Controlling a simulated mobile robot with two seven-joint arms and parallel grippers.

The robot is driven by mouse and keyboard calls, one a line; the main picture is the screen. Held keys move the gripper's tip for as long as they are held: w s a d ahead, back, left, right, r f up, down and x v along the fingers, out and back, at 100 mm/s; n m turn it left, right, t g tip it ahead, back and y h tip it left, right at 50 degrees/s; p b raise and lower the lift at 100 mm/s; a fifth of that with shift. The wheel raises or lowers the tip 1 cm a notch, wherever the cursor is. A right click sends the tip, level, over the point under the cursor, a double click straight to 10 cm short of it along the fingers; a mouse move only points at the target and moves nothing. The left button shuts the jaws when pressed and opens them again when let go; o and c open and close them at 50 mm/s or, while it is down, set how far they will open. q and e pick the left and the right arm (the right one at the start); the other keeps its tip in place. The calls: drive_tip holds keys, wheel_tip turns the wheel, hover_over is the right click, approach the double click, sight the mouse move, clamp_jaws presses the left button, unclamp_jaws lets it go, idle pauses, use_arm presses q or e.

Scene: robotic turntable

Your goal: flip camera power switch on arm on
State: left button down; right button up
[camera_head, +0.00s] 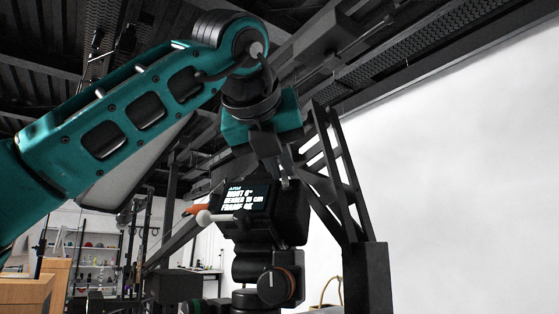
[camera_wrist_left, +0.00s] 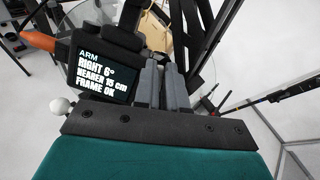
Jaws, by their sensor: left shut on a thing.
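A black camera (camera_head: 288,215) stands on the arm in the head view. Its lit screen (camera_head: 243,198) reads ARM, RIGHT 6°, NEARER 15 cm, FRAME OK; the screen also fills the left of the left wrist view (camera_wrist_left: 104,76). A white ball-ended lever (camera_head: 205,217) and an orange tip (camera_head: 195,210) stick out at its left side. My left gripper (camera_head: 285,183) reaches down to the camera's top, right of the screen. Its grey fingers (camera_wrist_left: 162,88) are close together, shut on a small part there. The fingers hide that part, and I cannot make out the power switch.
A round dial (camera_head: 273,287) sits on the mount below the camera. A black lattice frame (camera_head: 340,185) stands close on the right. A white backdrop (camera_head: 460,170) lies beyond it. Shelves (camera_head: 95,265) and wooden boxes (camera_head: 25,290) are at the lower left.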

use_arm(q)
drive_tip(key=shift+a+f+n+b, duration=0.1)
drive_tip(key=shift+n+b, duration=0.3)
drive_tip(key=shift+n, duration=0.2)
drive_tip(key=shift+a+n+y, duration=0.1)
drive_tip(key=shift+n+y, duration=0.2)
drive_tip(key=shift+n, duration=0.3)
drive_tip(key=c, duration=1.2)
unclamp_jaws()
